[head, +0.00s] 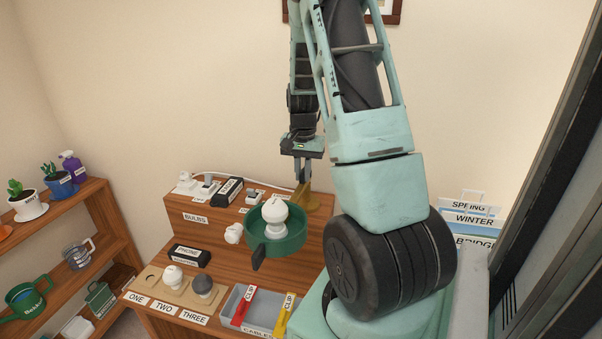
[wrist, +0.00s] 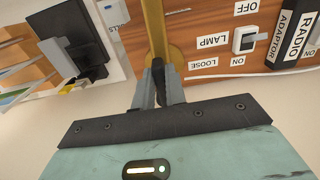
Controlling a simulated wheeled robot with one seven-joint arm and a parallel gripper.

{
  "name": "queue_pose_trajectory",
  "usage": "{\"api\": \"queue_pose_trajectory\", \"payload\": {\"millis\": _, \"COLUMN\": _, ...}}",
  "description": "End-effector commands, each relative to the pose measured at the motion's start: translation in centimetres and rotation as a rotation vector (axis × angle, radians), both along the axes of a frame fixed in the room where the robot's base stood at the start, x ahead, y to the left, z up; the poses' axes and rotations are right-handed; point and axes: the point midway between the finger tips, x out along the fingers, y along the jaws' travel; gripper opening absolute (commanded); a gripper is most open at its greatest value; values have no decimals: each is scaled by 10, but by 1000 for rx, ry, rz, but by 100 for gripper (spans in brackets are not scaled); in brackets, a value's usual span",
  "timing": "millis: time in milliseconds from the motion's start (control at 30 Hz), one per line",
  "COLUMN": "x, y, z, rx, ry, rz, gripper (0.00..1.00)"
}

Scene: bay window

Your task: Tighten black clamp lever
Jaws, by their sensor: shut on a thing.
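My gripper (head: 302,178) points down at the top of a brass lamp post (head: 303,198) at the back of the wooden stand. In the wrist view my gripper (wrist: 160,88) has its grey fingers shut on the black clamp lever (wrist: 173,90), which shows as a dark piece at the fingertips beside the brass post (wrist: 155,32). The fingers hide part of the lever, and it cannot be made out in the head view. A "LOOSE" label (wrist: 204,63) is on the wood beside the post.
A green lamp shade (head: 277,247) with a white bulb (head: 274,215) is in front of the post. A lamp switch (wrist: 246,39) and a black radio adaptor (wrist: 296,35) are close by. A grey tray (head: 262,314) with clips stands at the front. Shelves (head: 83,277) are at left.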

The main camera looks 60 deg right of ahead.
Motion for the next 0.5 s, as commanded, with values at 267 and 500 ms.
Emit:
{"api": "queue_pose_trajectory", "payload": {"millis": 267, "x": 0, "y": -1, "z": 1, "rx": -3, "ry": -1, "rz": 1, "gripper": 35}}
{"api": "queue_pose_trajectory", "payload": {"millis": 500, "x": 0, "y": 0, "z": 0, "rx": -2, "ry": -1, "rz": 0, "gripper": 35}}
